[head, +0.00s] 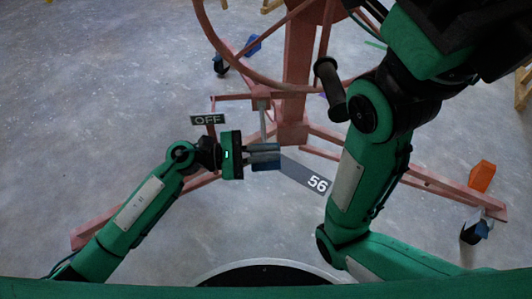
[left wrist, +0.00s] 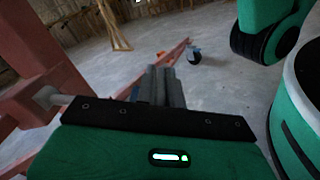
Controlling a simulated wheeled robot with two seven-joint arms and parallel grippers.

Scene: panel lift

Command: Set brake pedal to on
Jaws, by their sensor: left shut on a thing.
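The brake pedal (head: 263,122) shows as a thin grey rod hanging from the reddish lift frame, its lower end hidden at my fingers. An OFF label (head: 207,119) stands just left of it. My left gripper (head: 266,157) is shut at the pedal's lower end, pointing right. In the left wrist view its fingers (left wrist: 160,86) are close together, and what lies between them is hard to make out. The right arm reaches up on the right, but its gripper is not in view.
The reddish lift frame (head: 295,65) has a large wheel (head: 225,55) with a black handle (head: 330,88). Its legs spread over the grey floor. An orange block (head: 481,176) and casters stand near the legs.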

